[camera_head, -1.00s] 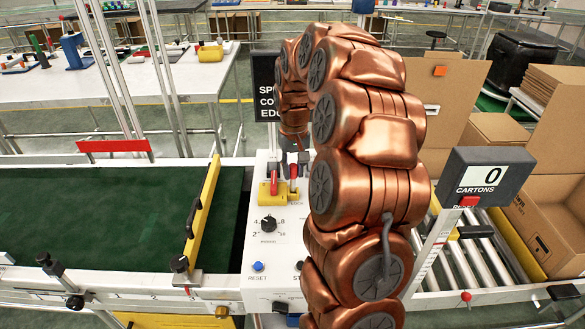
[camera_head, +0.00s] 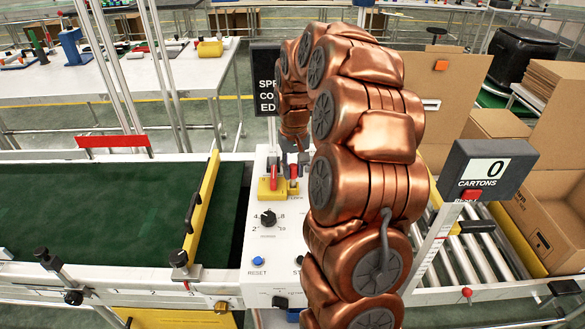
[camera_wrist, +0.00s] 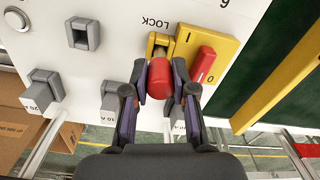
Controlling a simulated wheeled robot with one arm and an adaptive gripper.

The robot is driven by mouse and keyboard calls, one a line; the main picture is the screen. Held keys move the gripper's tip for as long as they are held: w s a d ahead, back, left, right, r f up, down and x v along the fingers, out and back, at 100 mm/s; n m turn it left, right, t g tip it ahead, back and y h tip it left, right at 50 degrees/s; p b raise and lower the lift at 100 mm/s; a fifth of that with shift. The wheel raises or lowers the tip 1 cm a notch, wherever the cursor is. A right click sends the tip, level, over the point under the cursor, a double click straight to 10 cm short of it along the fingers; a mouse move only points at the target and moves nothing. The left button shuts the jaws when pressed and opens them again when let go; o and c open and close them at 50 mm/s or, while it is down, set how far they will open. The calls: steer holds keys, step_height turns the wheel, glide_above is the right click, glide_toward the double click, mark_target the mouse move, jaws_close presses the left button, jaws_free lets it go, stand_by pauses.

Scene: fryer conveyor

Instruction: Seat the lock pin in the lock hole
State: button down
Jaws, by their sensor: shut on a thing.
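The red lock pin (camera_wrist: 160,79) is between the two dark fingers of my gripper (camera_wrist: 160,88), which is shut on it. The pin's far end points at a small yellow bracket (camera_wrist: 153,39) beside the word LOCK. The lock hole itself is hidden by the pin and bracket, so I cannot tell how deep the pin sits. A yellow block (camera_wrist: 218,38) with a red lever (camera_wrist: 199,65) stands just right of the pin. In the head view the yellow block (camera_head: 266,190) is on the white panel, with my gripper (camera_head: 298,166) at its right, partly hidden by my arm.
The white control panel (camera_head: 262,236) carries a black knob (camera_head: 268,218) and a blue reset button (camera_head: 258,260). Grey switches (camera_wrist: 43,88) lie near my gripper. A green conveyor belt (camera_head: 90,205) with a yellow bar (camera_head: 203,205) is at left; cartons (camera_head: 545,215) are at right.

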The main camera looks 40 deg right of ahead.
steer(key=shift+f, duration=0.2)
steer(key=c, duration=0.9)
jaws_free()
steer(key=shift+o, duration=0.2)
step_height(320, 180, up, 12)
steer(key=s+a+n+p, duration=0.1)
steer(key=s+a+n, duration=0.1)
steer(key=s+a, duration=0.5)
steer(key=s+a+n, duration=0.1)
steer(key=s+a, duration=0.4)
steer(key=a, duration=0.5)
steer(key=s+a+f+g, duration=0.1)
steer(key=s+a+f, duration=0.1)
steer(key=s, duration=0.6)
steer(key=s+a+f+n+p, duration=0.1)
steer(key=s+a+f, duration=0.2)
steer(key=s, duration=0.6)
steer(key=shift+s+a+g+p, duration=0.2)
steer(key=shift+a+g+p, duration=0.15)
steer(key=shift+a, duration=0.5)
